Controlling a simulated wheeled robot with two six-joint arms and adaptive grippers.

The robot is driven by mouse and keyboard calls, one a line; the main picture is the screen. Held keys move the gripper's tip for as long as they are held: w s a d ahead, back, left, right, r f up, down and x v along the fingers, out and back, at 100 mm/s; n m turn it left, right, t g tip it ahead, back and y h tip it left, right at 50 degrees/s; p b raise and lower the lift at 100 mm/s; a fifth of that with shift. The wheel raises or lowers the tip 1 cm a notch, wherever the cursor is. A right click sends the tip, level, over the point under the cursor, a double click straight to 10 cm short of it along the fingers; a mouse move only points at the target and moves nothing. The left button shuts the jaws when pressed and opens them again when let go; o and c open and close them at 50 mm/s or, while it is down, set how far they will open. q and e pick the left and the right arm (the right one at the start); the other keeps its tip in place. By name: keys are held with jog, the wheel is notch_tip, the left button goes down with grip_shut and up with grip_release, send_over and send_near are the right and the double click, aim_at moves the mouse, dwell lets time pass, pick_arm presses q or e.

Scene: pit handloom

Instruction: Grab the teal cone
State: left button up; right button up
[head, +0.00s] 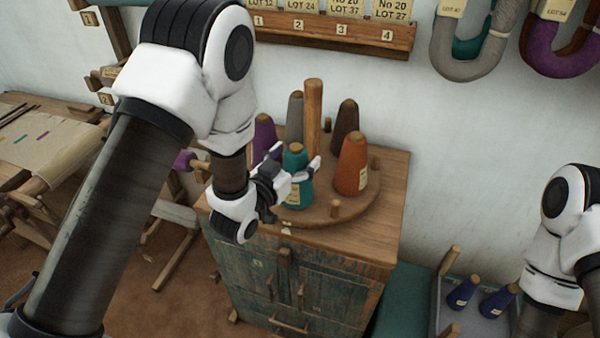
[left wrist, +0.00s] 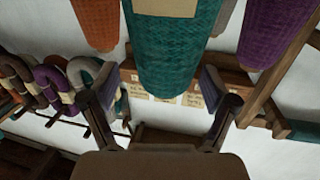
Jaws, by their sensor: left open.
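The teal cone (head: 297,185) stands upright on a round wooden stand (head: 325,213) on top of a cabinet. My left gripper (head: 298,158) is open at the cone's upper part, with a finger on either side of it. In the left wrist view, the teal cone (left wrist: 172,50) shows large between the two open fingers of the gripper (left wrist: 160,82). I cannot tell whether a finger touches it. My right arm shows at the right edge of the head view, but its gripper is not in view.
An orange cone (head: 352,165), a dark brown cone (head: 344,125), a grey cone (head: 295,118) and a purple cone (head: 264,137) stand around a wooden post (head: 313,115). The wooden cabinet (head: 375,238) has free room at its front right. A tray with blue cones (head: 463,294) is lower right.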

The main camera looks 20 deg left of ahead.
pick_arm(q)
jog(key=shift+w+d+r, duration=0.1)
jog(key=shift+w, duration=0.5)
jog(key=shift+a, duration=0.3)
jog(key=shift+d, duration=0.15)
grip_shut()
jog(key=shift+w, duration=0.1)
